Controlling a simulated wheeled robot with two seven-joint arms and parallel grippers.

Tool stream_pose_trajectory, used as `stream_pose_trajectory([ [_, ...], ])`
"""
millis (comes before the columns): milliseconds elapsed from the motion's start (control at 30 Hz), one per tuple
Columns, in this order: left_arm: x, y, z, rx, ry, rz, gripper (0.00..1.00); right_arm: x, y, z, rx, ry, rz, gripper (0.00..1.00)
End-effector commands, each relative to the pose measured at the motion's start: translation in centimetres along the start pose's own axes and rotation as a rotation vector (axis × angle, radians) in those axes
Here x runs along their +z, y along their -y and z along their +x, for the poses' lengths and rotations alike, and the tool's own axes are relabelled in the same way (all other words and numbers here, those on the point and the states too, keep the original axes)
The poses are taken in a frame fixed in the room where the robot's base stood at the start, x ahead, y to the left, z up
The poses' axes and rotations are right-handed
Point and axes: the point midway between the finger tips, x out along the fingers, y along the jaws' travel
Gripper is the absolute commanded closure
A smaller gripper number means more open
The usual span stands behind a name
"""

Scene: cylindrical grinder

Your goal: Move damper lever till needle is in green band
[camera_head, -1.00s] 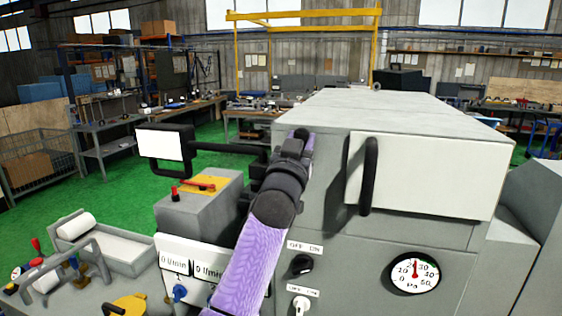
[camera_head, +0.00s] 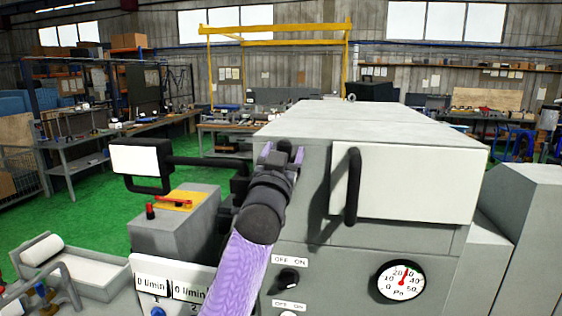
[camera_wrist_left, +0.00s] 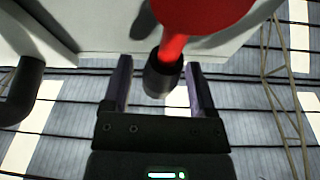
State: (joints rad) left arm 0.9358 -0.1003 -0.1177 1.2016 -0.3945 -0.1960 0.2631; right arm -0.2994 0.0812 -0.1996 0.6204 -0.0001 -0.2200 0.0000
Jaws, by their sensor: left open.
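My left gripper (camera_head: 283,152) is raised in front of the grey machine cabinet, with its fingers pointing up and away. In the left wrist view its two fingers (camera_wrist_left: 159,68) are apart. A red rod with a dark end piece (camera_wrist_left: 162,76) reaches between or just in front of them, likely the damper lever. It joins a large red rounded part (camera_wrist_left: 200,12). I cannot tell whether the fingers touch it. In the head view this lever is hidden behind my arm and gripper. The Pa gauge (camera_head: 401,282) has a red needle pointing nearly straight up, between 20 and 30.
A black handle (camera_head: 352,187) stands out from the white cabinet door (camera_head: 420,183) to the right. A screen on a black arm (camera_head: 141,160) is at the left. Below are a dark OFF/ON knob (camera_head: 288,279) and flow readouts (camera_head: 190,291).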

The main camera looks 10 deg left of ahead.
Motion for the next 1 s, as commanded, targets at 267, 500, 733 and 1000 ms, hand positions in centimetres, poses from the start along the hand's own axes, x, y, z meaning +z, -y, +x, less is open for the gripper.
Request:
stream_pose_trajectory([
  [267,0.4,-0.1,-4.4,0.001,-0.002,0.001,0.26,0.2,0.0,1.7,0.000,0.002,0.000,0.41],
  [500,0.3,-0.1,-8.9,0.001,0.000,0.000,0.26,0.4,0.1,3.3,0.000,0.002,0.000,0.41],
  [733,0.0,-0.1,-9.8,0.002,0.000,0.001,0.26,0.4,0.1,3.4,0.000,0.002,0.000,0.41],
  [1000,0.0,-0.1,-9.7,0.001,0.000,0.001,0.26,0.4,0.2,3.3,-0.002,0.002,0.000,0.41],
])
